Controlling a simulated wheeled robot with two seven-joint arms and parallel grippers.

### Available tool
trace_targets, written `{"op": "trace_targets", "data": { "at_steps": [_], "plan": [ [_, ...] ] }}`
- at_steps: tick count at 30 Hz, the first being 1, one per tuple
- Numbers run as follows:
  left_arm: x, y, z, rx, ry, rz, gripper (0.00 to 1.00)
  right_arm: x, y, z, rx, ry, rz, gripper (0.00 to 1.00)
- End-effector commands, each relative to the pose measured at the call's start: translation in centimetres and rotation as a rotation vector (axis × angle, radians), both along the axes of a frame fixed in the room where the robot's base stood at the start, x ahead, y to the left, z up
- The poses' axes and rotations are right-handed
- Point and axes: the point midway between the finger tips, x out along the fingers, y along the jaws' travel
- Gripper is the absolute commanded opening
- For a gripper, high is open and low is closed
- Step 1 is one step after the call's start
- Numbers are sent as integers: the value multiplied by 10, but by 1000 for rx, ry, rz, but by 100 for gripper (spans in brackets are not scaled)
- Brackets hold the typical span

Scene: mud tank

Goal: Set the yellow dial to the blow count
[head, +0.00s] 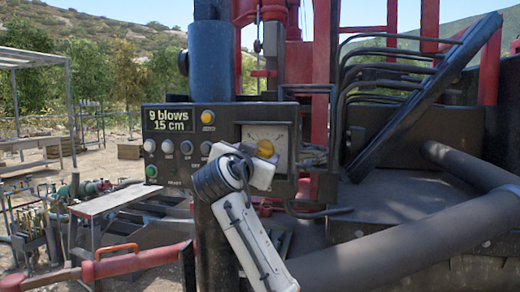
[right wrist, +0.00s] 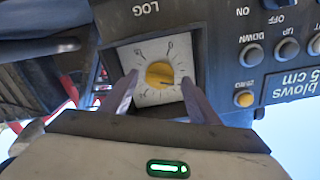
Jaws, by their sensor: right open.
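The yellow dial (head: 265,148) is a round knob on a pale square plate (head: 279,136) with scale marks, on the right of a dark control panel (head: 225,112). The panel's display (head: 168,119) reads "9 blows 15 cm". My right gripper (head: 262,166) is open in front of the dial, partly covering its plate. In the right wrist view, where the panel is upside down, its two fingers (right wrist: 159,82) stand on either side of the yellow dial (right wrist: 159,73), with a gap to the knob on each side. The dial's exact setting is too small to read. My left gripper is not in view.
Several buttons sit left of the dial, including a yellow one (head: 208,117) and a green one (head: 151,171). Black hoses (head: 375,70) and a slanted dark panel (head: 425,97) are to the right. A light table (head: 113,200) stands at lower left.

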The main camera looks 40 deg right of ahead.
Motion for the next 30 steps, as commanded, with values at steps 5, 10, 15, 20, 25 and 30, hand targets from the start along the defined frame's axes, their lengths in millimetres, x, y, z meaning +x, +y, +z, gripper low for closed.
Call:
{"op": "trace_targets", "data": {
  "at_steps": [5,10,15,20,25,30],
  "plan": [
    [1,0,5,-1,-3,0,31,8,-10,1,0,0,0,55],
    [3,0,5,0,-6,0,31,9,-10,0,0,-1,1,55],
    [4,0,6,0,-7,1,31,9,-10,0,0,-1,1,44],
    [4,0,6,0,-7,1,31,9,-10,0,0,-1,1,18],
    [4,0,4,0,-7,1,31,9,-10,-1,6,-6,1,18],
    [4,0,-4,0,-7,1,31,9,-9,-3,36,-40,3,18]
  ]
}}
